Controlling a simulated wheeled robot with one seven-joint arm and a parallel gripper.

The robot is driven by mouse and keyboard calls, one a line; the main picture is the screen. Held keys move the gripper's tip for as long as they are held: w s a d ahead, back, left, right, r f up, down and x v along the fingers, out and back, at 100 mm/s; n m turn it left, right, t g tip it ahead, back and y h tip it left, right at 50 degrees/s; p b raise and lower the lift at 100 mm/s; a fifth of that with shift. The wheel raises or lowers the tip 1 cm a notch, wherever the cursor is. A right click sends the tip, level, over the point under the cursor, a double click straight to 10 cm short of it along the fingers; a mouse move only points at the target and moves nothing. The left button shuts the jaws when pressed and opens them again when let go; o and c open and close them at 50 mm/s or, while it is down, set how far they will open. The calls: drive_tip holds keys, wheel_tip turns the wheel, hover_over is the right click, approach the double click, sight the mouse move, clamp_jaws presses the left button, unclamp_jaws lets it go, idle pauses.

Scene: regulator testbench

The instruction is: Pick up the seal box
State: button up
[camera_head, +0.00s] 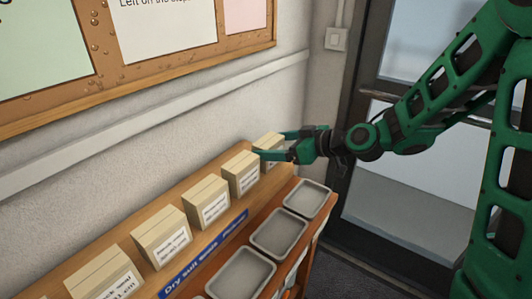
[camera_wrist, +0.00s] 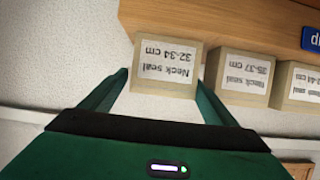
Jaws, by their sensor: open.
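The seal box at the far right end of the row is a tan carton (camera_head: 267,140), partly hidden behind my gripper's fingers in the head view. In the wrist view this box (camera_wrist: 166,65) carries an upside-down label reading "Neck seal 32-34 cm". My gripper (camera_head: 271,145) is open at this box. In the wrist view its fingertips (camera_wrist: 161,80) lie on either side of the box's near part, with no clear grip on it. Whether either finger touches the box I cannot tell.
Several similar boxes (camera_head: 206,203) stand in a row on the wooden shelf (camera_head: 199,238), the nearest one (camera_wrist: 240,78) close beside this box. A blue label strip (camera_head: 204,256) runs along the shelf front. Grey trays (camera_head: 279,232) sit lower in front. A wall (camera_head: 150,135) rises behind.

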sight(258, 143)
drive_tip(key=shift+a+r+x, duration=0.1)
drive_tip(key=shift+r+x, duration=0.1)
drive_tip(key=shift+x, duration=1.2)
drive_tip(key=shift+a+r+x, duration=0.1)
drive_tip(key=shift+r+x, duration=0.05)
drive_tip(key=shift+x, duration=1.25)
drive_tip(key=c, duration=0.9)
drive_tip(key=shift+r, duration=0.15)
